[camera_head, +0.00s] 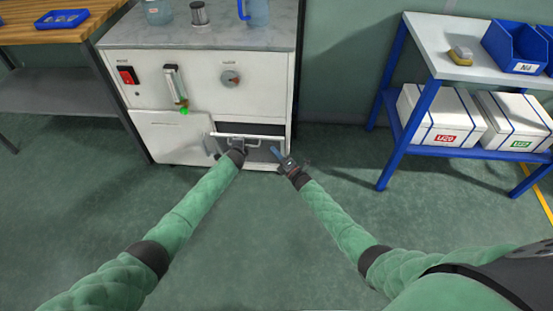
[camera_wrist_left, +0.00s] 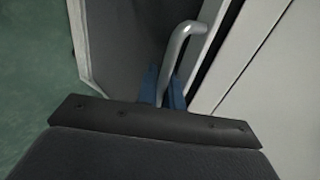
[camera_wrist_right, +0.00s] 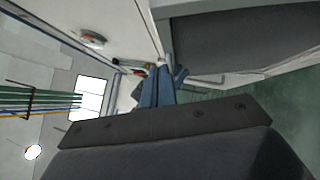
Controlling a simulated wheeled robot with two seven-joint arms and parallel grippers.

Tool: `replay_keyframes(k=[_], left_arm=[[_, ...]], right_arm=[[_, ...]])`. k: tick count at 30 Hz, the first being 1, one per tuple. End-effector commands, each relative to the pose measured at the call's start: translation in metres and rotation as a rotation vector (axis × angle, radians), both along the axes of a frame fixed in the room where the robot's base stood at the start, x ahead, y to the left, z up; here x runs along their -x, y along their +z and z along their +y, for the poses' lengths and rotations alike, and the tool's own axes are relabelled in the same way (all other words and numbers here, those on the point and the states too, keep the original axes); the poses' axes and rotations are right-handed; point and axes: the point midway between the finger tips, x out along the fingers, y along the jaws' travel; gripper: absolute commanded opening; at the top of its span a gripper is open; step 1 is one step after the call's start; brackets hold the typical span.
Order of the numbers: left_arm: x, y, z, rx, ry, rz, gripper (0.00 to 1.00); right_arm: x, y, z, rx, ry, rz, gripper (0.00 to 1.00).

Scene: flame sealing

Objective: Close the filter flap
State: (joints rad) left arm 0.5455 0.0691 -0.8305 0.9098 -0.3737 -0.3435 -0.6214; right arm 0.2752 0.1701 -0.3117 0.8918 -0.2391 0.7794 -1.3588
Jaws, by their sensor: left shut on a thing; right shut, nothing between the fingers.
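The filter flap (camera_head: 259,155) is at the lower right of the white cabinet and stands open, tilted outward below a dark opening (camera_head: 250,128). A silver bar handle (camera_wrist_left: 184,42) shows in the left wrist view. My left gripper (camera_head: 237,147) is shut on this handle; the blue fingers (camera_wrist_left: 164,88) lie on both sides of the bar. My right gripper (camera_head: 276,152) is just right of the left one, in front of the flap's right side. Its blue fingers (camera_wrist_right: 157,86) are together and empty. My left gripper hides part of the flap's left side.
The white cabinet (camera_head: 140,95) carries a red switch (camera_head: 127,75), a flow meter (camera_head: 174,86) and a knob (camera_head: 231,78). A closed white door (camera_head: 175,138) is left of the opening. A blue-legged shelf (camera_head: 433,88) stands at right. The floor in front is clear.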

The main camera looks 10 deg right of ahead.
Motion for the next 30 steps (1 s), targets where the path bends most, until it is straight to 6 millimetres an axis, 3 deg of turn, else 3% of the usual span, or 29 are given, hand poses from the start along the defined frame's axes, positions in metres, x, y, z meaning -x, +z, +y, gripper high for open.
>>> replay_keyframes(k=[27,28,30], left_arm=[[-0.003,0.001,-0.004,0.006,-0.01,-0.009,0.0],[-0.003,0.001,-0.004,0.006,-0.01,-0.009,0.12],[-0.003,0.001,-0.004,0.006,-0.01,-0.009,0.18]], right_arm=[[-0.019,0.006,-0.007,0.0,0.0,0.0,0.0],[-0.019,0.007,-0.007,0.0,0.0,0.0,0.0],[-0.019,0.007,-0.007,0.0,0.0,0.0,0.0]])
